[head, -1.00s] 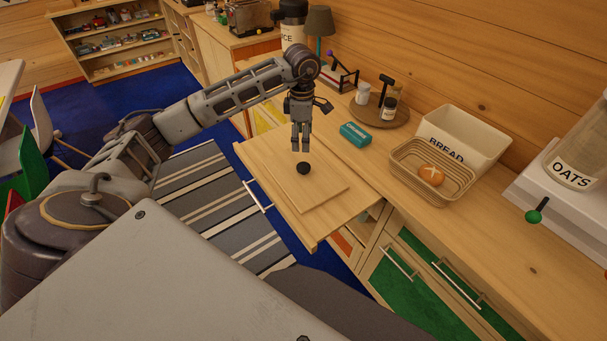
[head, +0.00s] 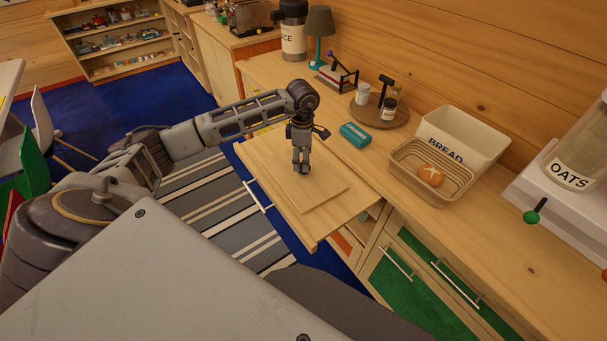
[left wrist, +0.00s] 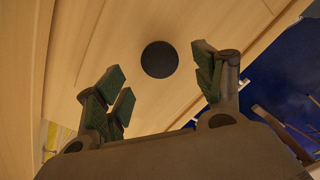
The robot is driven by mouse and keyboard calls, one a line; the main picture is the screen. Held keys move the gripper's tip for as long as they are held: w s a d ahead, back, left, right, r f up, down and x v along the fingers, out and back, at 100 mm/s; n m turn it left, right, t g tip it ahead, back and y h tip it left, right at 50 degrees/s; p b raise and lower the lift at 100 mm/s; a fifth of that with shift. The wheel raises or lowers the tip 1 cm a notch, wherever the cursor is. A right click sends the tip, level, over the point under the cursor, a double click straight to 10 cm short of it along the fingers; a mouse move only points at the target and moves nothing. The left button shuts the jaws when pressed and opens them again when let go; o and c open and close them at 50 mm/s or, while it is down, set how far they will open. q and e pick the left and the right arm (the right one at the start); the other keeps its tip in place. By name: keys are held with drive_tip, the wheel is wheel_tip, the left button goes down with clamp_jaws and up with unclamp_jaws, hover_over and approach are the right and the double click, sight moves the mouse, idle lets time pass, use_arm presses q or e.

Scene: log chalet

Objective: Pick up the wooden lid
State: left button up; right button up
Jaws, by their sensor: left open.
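The wooden lid (head: 316,191) is a flat, light wood square with a round black knob. It lies on a pulled-out wooden board (head: 328,228) below the counter edge. My left gripper (head: 302,171) points straight down at the knob, which it mostly hides in the head view. In the left wrist view the black knob (left wrist: 159,59) shows ahead, between the lines of the spread green-padded fingers (left wrist: 163,85), with wood around it. The left gripper is open and holds nothing. I cannot tell whether the fingertips reach beside the knob. My right gripper is out of view.
On the counter are a teal box (head: 355,134), a round tray (head: 379,117) with jars, a wicker basket (head: 445,188) with a bun, a bread bin (head: 478,138) and a lamp (head: 319,27). A striped rug (head: 205,205) lies on the floor left of the board.

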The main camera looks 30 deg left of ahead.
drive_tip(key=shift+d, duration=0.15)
use_arm(q)
drive_tip(key=shift+f, duration=0.45)
drive_tip(key=f, duration=0.1)
drive_tip(key=f+p, duration=0.1)
drive_tip(key=f, duration=0.1)
drive_tip(key=shift+d+f, duration=0.2)
drive_tip(key=shift+f, duration=0.45)
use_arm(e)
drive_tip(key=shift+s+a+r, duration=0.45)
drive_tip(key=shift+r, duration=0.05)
use_arm(q)
drive_tip(key=shift+w, duration=0.1)
clamp_jaws()
drive_tip(key=shift+r, duration=0.1)
